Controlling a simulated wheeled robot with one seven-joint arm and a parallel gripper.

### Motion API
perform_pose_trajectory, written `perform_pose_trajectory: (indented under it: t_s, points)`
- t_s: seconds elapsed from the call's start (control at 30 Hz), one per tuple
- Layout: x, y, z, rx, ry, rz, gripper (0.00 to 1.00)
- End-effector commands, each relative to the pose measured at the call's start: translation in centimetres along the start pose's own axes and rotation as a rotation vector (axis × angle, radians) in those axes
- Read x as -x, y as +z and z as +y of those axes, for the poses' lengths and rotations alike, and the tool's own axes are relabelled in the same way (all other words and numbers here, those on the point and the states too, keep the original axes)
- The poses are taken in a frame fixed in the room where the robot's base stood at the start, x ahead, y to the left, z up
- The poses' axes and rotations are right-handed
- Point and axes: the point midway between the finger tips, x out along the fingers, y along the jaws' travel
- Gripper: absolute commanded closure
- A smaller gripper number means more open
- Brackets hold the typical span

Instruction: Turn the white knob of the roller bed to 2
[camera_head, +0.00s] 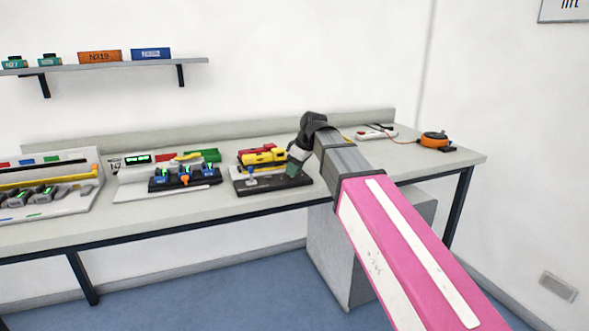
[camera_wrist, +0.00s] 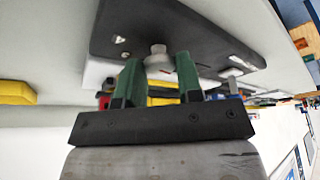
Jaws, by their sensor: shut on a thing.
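A white-grey knob (camera_wrist: 157,57) stands on a black panel (camera_wrist: 205,30) in the wrist view. My gripper (camera_wrist: 158,66) has its two green fingers on either side of the knob, shut on it. In the head view my gripper (camera_head: 293,166) reaches down to the right end of the black control unit (camera_head: 270,187) on the bench. There the gripper hides the knob. The knob's number marks and its present setting cannot be read in either view.
A small lever (camera_head: 250,178) stands on the same unit, left of my gripper. Yellow and red blocks (camera_head: 262,155) are right behind. Another panel with levers (camera_head: 185,178) lies to the left. An orange tape reel (camera_head: 435,140) lies at the right end of the bench.

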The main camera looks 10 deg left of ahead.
Motion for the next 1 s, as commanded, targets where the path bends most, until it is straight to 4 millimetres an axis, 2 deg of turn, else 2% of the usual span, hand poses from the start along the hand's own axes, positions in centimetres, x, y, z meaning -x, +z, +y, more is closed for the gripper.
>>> perform_pose_trajectory:
  t_s: [0.37, 1.0]
  points:
    - [-0.01, 0.0, -0.32, -0.192, 0.08, 0.0, 0.9]
    - [-0.11, -0.27, -0.6, -0.749, 0.312, 0.0, 0.9]
